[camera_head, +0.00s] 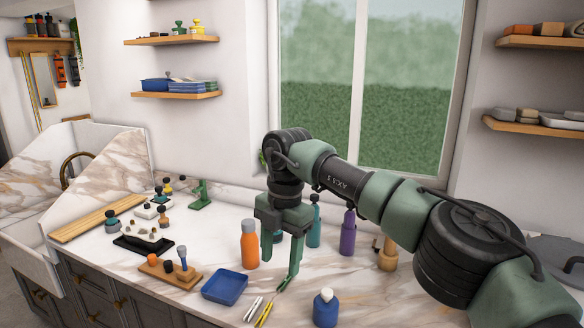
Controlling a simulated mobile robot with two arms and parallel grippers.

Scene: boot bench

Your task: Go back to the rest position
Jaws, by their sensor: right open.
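My right gripper (280,268) comes in from the right on my green and black arm and points down over the marble counter (190,240). Its two fingers are spread apart, with nothing seen between them. A small green peg (284,285) lies at or just below the right fingertip; I cannot tell whether they touch. A white peg (253,308) and a yellow peg (264,314) lie nearer the counter's front edge. A blue tray (225,287) sits left of the pegs. My left gripper is out of view.
An orange bottle (249,244) stands close left of my gripper. A teal bottle (314,226) and a purple bottle (348,233) stand behind it. A blue bottle (325,308) stands in front. Wooden holder (170,272), black tray (143,245) and sink (30,245) are left.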

